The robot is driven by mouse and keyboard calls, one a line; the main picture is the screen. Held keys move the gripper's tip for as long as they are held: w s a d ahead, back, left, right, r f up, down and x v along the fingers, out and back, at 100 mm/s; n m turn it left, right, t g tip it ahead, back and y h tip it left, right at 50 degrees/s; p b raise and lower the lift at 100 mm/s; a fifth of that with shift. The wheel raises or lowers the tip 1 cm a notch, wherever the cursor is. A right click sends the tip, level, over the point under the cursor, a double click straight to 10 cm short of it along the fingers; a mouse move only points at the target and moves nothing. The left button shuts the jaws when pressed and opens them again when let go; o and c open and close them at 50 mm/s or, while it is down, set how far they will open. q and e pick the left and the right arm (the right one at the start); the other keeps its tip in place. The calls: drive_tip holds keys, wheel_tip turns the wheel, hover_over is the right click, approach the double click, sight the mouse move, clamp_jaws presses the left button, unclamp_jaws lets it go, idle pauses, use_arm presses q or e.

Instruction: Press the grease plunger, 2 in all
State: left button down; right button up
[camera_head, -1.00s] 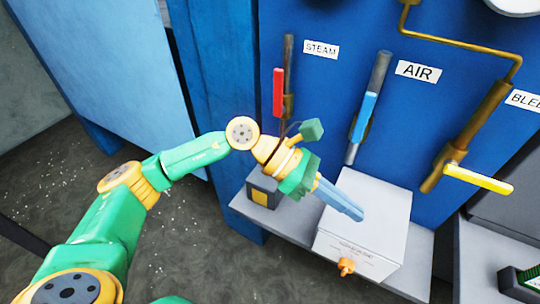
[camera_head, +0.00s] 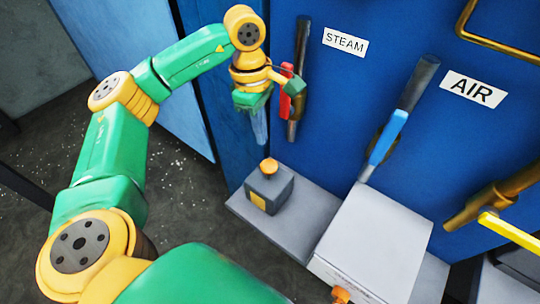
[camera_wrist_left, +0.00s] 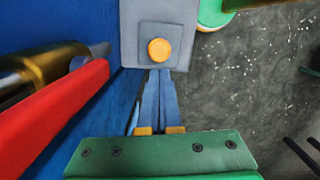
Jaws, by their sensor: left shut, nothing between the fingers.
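A small dark grey box (camera_head: 266,190) with a yellow label sits at the left end of the grey shelf, with a round orange plunger knob (camera_head: 268,166) on top. No grease label is readable. In the left wrist view, the orange knob (camera_wrist_left: 159,50) shows just beyond my fingertips. My left gripper (camera_head: 261,142) points down above the box, its blue fingers shut and empty. In the head view, the tips are slightly above the knob, apart from it. My right gripper is not in view.
A red STEAM handle (camera_head: 286,86) is close beside my left gripper. A blue AIR handle (camera_head: 388,138) is farther right. A large pale box (camera_head: 380,240) with an orange front knob (camera_head: 341,295) stands on the shelf (camera_head: 290,226). Bare shelf separates the boxes.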

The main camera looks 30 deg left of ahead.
sight(267, 164)
use_arm(q)
drive_tip(key=shift+w+f, duration=0.1)
drive_tip(key=shift+f, duration=0.25)
drive_tip(key=f+b, duration=0.6)
drive_tip(key=shift+d+f, duration=0.25)
drive_tip(key=shift+d, duration=0.15)
drive_tip(key=shift+r, duration=0.1)
